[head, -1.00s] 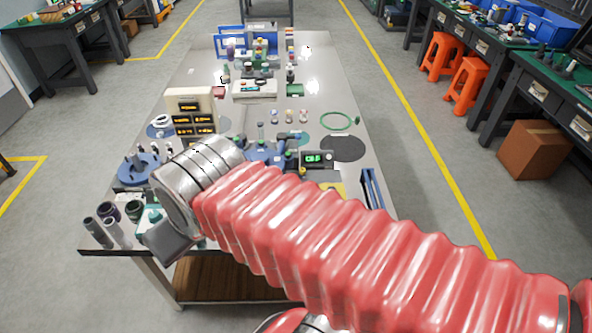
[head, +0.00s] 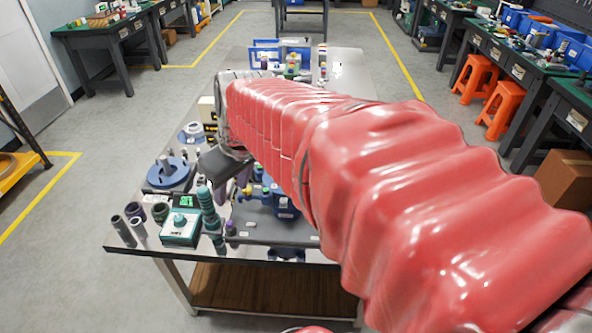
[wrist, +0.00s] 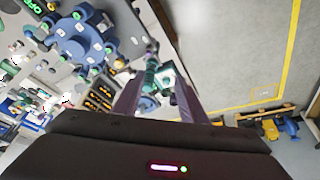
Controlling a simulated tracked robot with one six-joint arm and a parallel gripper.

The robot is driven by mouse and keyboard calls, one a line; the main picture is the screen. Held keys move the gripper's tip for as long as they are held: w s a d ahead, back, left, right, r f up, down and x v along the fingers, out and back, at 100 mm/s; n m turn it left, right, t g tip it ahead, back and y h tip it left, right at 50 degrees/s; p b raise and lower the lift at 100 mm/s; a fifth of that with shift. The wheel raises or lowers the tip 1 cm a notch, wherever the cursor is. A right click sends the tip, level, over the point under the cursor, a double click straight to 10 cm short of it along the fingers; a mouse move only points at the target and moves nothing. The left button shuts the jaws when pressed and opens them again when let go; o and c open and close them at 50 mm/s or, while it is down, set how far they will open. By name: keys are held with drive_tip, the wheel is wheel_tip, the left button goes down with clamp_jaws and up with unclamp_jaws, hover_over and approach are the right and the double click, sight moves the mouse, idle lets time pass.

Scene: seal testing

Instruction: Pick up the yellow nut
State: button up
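A small yellow piece (head: 247,190), which may be the yellow nut, shows on the blue multi-armed fixture (head: 272,203) in the head view. It is too small to make out its shape. The blue fixture also shows at upper left in the wrist view (wrist: 82,40). My gripper's two purplish fingers stand apart in the wrist view (wrist: 159,82), with nothing held between them. A green item shows beyond them, in the background. In the head view my gripper's dark body is above the table, left of the fixture; my red-sleeved arm hides much of the table.
A green-and-white meter (head: 182,228) and dark cylinders (head: 124,231) stand at the table's front left. A ribbed green column (head: 209,211) stands beside the meter. A blue round holder (head: 170,172) lies farther left. The floor left of the table is clear.

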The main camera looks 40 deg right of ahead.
drive_tip(key=shift+n+y, duration=0.5)
drive_tip(key=w+d+f, duration=0.1)
drive_tip(key=d+f, duration=0.2)
drive_tip(key=d, duration=0.7)
drive_tip(key=w+d+f, duration=0.1)
drive_tip(key=d+f, duration=0.2)
drive_tip(key=d, duration=0.7)
drive_tip(key=w+d+f, duration=0.1)
drive_tip(key=d+f, duration=0.3)
drive_tip(key=d, duration=0.7)
drive_tip(key=shift+w, duration=0.25)
drive_tip(key=s+d+f, duration=0.4)
drive_tip(key=d+f, duration=0.1)
drive_tip(key=d, duration=0.4)
drive_tip(key=shift+d+f, duration=0.25)
drive_tip(key=shift+d, duration=0.15)
drive_tip(key=shift+s, duration=0.1)
drive_tip(key=x, duration=0.8)
drive_tip(key=shift+f, duration=0.3)
drive_tip(key=shift+a, duration=0.15)
